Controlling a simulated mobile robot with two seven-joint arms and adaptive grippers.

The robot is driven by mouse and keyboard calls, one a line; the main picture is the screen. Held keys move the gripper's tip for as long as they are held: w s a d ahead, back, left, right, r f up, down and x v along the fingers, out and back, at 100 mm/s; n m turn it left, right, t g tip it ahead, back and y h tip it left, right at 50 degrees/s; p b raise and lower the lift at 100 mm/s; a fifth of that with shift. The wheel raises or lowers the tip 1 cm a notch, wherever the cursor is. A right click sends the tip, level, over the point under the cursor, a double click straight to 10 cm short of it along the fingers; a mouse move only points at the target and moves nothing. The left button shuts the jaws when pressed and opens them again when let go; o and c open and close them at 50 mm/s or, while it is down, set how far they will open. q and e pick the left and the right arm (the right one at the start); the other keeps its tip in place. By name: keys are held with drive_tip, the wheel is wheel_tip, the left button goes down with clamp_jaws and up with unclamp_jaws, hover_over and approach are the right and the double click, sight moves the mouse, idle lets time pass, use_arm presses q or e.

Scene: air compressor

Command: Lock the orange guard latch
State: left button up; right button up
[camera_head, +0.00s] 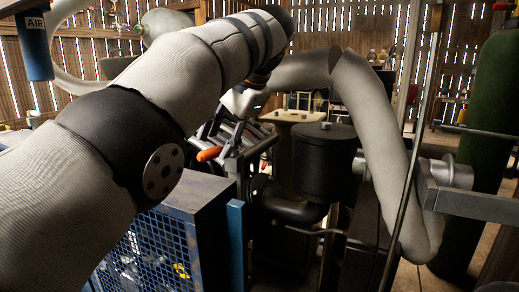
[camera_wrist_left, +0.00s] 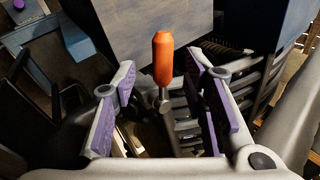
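The orange latch handle (camera_head: 209,154) sticks out to the left on the compressor, beside the dark bars under my left gripper. In the left wrist view the orange handle (camera_wrist_left: 163,60) stands on a metal stem, between the finger lines. My left gripper (camera_head: 226,132) is above and beside the handle. In the left wrist view the left gripper (camera_wrist_left: 161,75) is open, with purple-padded fingers apart on both sides of the handle and a gap on each side. The latch's catch is not clearly seen. My right gripper does not show.
A black round canister (camera_head: 322,160) is to the right of the latch. A green cylinder (camera_head: 485,130) stands at far right. A bench (camera_head: 297,116) lies behind.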

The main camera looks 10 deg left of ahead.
use_arm(q)
drive_tip(key=s+d, duration=0.6)
drive_tip(key=d, duration=0.4)
drive_tip(key=shift+s, duration=0.15)
drive_tip(key=shift+c, duration=0.6)
